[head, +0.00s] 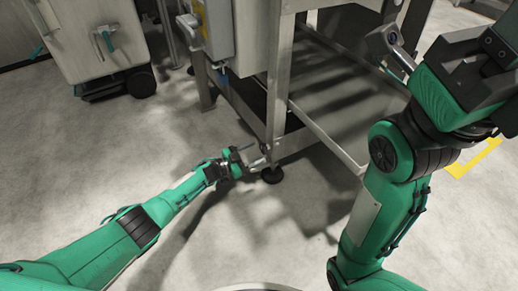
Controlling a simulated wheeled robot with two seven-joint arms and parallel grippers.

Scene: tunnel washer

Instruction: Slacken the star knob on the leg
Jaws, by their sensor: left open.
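The metal leg (277,105) of the washer frame stands upright near the middle of the head view, on a dark round foot (272,175). A small dark knob (266,147) shows low on the leg; its star shape is too small to make out. My left gripper (254,156) is open and low by the floor, with its fingertips pointing right at the leg beside the knob. I cannot tell whether a finger touches the knob. My right arm rises at the right, and the state of its gripper cannot be made out.
A grey slatted shelf (335,85) with a metal rim lies right of the leg. A grey box (219,30) hangs on the frame above. A pale wheeled cabinet (95,40) stands at the upper left. The concrete floor (110,150) is clear at the left.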

